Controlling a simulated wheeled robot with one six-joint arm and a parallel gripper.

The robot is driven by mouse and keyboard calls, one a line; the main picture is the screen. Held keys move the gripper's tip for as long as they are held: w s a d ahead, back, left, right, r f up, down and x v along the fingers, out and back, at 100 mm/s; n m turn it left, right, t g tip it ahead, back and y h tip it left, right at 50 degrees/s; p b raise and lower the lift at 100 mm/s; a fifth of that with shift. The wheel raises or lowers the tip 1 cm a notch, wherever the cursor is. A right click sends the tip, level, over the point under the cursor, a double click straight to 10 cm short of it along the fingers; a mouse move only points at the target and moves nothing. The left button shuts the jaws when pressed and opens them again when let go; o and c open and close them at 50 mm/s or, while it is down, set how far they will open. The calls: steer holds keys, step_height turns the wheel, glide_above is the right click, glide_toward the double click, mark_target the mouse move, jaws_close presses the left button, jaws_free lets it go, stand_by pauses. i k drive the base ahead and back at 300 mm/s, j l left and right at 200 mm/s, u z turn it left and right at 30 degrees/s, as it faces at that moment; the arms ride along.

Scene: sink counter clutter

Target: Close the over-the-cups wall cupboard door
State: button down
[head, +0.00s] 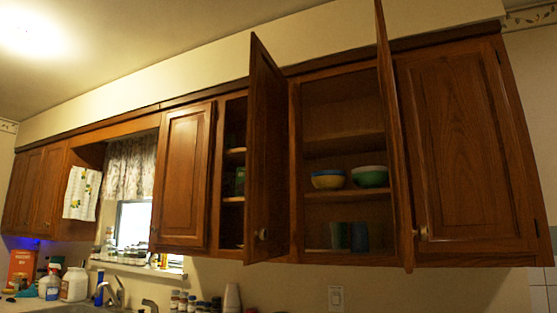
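Two brown wooden wall cupboard doors stand open in the head view. The left open door (268,150) swings out toward me beside a narrow shelved compartment (235,170) and has a round knob near its lower edge. The right open door (393,140) stands out almost edge-on beside a wider compartment (335,110). I cannot tell for certain which open door the task names. My gripper is not in view.
Closed cupboard doors flank the open ones, at right (465,140) and left (183,180). Below are a window with a curtain (130,168), a faucet (110,292), bottles (75,284) and small jars (182,301). The space in front of the doors looks clear.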

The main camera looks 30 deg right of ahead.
mark_target(267, 224)
steer(key=z, duration=0.65)
